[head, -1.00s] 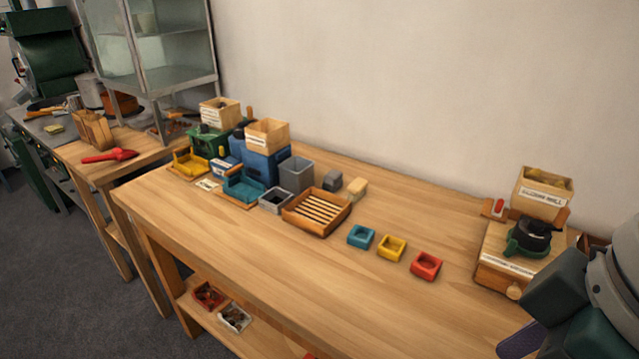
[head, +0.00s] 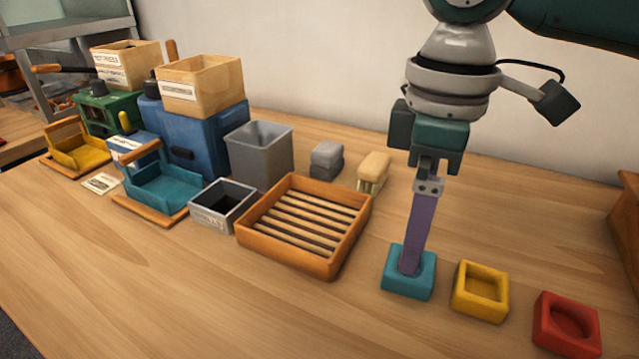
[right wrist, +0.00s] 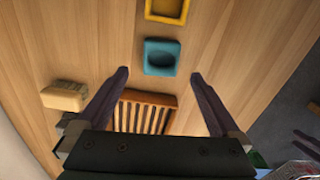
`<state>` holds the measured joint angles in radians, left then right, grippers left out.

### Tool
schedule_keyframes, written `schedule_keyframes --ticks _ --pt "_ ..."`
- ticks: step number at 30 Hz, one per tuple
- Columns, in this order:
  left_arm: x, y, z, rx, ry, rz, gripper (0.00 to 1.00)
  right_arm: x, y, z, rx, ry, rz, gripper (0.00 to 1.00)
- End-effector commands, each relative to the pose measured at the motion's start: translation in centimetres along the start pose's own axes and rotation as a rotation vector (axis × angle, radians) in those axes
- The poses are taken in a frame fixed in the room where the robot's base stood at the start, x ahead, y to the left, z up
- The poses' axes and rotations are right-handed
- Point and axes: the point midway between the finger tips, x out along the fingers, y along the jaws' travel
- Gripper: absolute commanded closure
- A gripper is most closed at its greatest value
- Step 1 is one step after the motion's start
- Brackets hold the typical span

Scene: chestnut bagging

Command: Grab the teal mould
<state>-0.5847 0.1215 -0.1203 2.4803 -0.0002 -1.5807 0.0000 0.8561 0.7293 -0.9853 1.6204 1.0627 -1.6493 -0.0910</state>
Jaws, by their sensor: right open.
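The teal mould (head: 408,288) is a small square block with a hollow in its top. It sits on the wooden table, left of the yellow mould (head: 481,306) in the head view. My right gripper (head: 411,268) points down over it, and one purple finger hides part of the hollow. In the right wrist view the fingers are open and empty, and the teal mould (right wrist: 161,42) lies just beyond and between the fingertips. Whether a finger touches it I cannot tell. My left gripper is not in view.
A red mould (head: 567,325) sits right of the yellow one. A slatted wooden tray (head: 290,257) stands left of the teal mould, with a brush (head: 374,168) and a grey block (head: 326,160) behind. Bins and machines crowd the left. The table's front is clear.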

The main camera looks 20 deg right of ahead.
Motion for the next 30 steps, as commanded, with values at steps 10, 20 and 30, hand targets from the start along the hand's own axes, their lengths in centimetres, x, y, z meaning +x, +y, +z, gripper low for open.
schedule_keyframes --ticks 10,20,30 --pt "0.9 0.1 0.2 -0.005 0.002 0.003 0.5 4.8 -0.4 0.3 -0.001 -0.001 -0.001 0.0" --pt "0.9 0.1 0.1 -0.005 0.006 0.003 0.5 5.7 -0.4 0.2 -0.002 0.001 0.002 0.0" --pt "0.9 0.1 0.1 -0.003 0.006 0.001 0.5 5.6 -0.3 0.3 -0.002 0.0 0.002 0.36"
